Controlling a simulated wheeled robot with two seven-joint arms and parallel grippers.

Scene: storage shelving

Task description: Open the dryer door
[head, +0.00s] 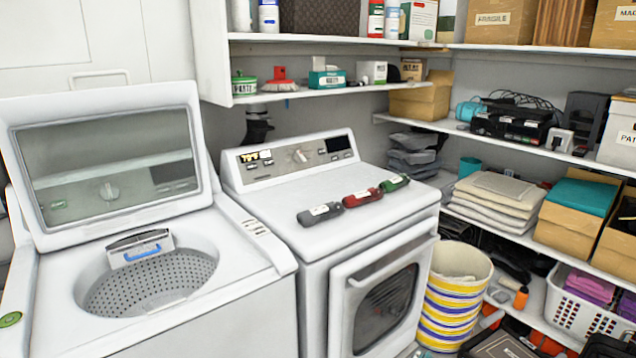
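The white dryer (332,220) stands right of the washer in the head view, with its control panel (290,158) at the back of its top. The dryer door (382,300) is on the front face and appears shut. It has a dark window and a white bar handle (393,262) along its upper edge. The lower part of the door is cut off by the frame's bottom edge. Neither of my grippers shows in this view.
The washer (245,280) on the left has its lid (110,160) raised. Several bottles (362,197) lie on the dryer top. A striped basket (452,290) stands close to the right of the dryer door. Loaded shelves (520,235) fill the right side.

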